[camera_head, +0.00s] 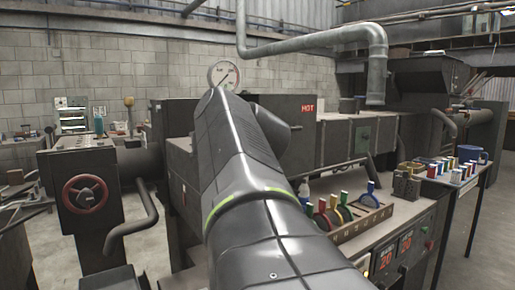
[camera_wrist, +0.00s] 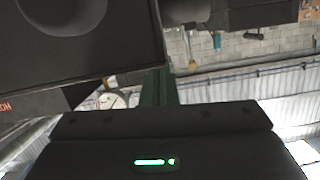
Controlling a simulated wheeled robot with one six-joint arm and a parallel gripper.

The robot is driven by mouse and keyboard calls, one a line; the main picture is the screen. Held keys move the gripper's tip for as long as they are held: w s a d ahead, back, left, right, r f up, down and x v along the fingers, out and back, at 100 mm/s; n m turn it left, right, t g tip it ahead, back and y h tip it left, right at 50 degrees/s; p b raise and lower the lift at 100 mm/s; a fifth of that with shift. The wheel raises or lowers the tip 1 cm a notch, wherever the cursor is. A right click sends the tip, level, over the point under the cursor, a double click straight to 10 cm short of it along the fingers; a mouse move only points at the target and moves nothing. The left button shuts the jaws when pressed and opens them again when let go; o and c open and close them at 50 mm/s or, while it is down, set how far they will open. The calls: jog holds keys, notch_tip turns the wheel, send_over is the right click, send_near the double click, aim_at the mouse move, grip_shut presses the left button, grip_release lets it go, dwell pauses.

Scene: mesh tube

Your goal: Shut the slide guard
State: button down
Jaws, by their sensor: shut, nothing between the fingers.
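My gripper (camera_wrist: 158,76) shows in the wrist view as two dark green fingers together, with nothing between them. In the head view it is hidden behind my arm. A dark flat panel (camera_wrist: 80,50) with a rounded shape on it fills the upper left of the wrist view, beside the fingertips; I cannot tell whether they touch it. I cannot tell for sure which part is the slide guard. The dark machine housing (camera_head: 290,125) marked HOT stands behind my arm, and my arm covers much of the machine's middle.
A pressure gauge (camera_head: 224,75) stands above the machine. A grey pipe (camera_head: 320,40) hangs overhead. A red handwheel (camera_head: 85,194) is on a cabinet at left. A table (camera_head: 455,181) with small containers stands further right.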

jog(key=shift+s+a+f+b, duration=0.2)
jog(key=shift+a+f+b, duration=0.1)
jog(key=shift+f, duration=0.25)
